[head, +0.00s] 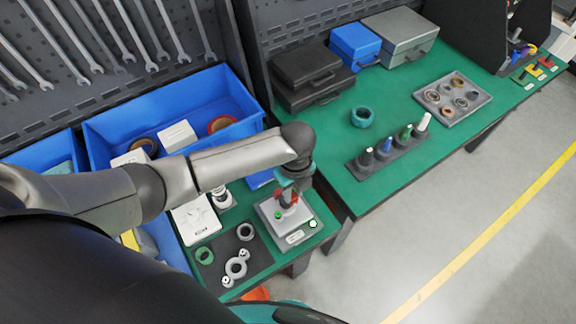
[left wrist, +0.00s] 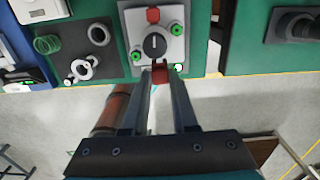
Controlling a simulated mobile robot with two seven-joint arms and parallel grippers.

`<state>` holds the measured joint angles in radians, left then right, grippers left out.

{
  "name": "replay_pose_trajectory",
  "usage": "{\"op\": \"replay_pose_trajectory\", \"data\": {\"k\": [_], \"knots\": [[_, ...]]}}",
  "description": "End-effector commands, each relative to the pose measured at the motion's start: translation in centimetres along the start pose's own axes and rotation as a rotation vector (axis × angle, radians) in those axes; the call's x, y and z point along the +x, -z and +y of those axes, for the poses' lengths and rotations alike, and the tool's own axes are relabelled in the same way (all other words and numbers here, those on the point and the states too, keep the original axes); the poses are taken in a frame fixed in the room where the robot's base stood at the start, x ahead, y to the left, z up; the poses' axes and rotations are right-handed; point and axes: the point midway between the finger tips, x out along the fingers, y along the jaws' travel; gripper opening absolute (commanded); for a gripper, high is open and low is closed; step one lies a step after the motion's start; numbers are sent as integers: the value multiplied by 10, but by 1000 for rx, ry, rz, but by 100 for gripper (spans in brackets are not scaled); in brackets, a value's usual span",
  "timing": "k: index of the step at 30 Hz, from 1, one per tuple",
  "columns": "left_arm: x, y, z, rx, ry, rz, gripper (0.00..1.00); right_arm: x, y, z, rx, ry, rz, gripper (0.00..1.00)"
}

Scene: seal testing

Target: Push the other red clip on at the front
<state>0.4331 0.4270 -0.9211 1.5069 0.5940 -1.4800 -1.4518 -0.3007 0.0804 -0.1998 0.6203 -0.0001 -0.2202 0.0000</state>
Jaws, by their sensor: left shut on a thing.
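The grey test block (head: 296,238) sits on the green bench; its top shows in the left wrist view (left wrist: 133,22) with a round black knob (left wrist: 154,45) and green caps (left wrist: 177,27). One red clip (left wrist: 153,15) is at the block's far edge. Another red clip (left wrist: 161,76) is between my left fingertips (left wrist: 160,82), at the block's near edge. My left gripper is shut on this clip. I cannot tell whether the clip is seated or only touching the block. In the head view my left gripper (head: 290,182) is over the block, partly hiding it. My right gripper is not in view.
Blue bins (head: 105,128) stand behind. A second green bench (head: 400,188) with a peg rack (head: 352,168) is to the right, across a gap. Open floor lies in front.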

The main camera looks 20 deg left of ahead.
Motion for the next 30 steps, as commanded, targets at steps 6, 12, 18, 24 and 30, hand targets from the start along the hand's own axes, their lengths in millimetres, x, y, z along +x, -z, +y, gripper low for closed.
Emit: {"op": "replay_pose_trajectory", "data": {"k": [6, 12, 18, 24, 30], "knots": [[0, 15, 5, 4, 4, 5, 0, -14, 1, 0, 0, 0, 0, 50], [6, 18, 5, 5, 6, 5, 0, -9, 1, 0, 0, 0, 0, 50], [21, 18, 5, 6, 6, 5, 0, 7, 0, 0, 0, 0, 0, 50], [42, 18, 5, 6, 7, 5, 0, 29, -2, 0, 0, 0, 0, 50], [56, 17, 5, 6, 7, 5, 0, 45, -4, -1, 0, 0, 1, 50]]}}
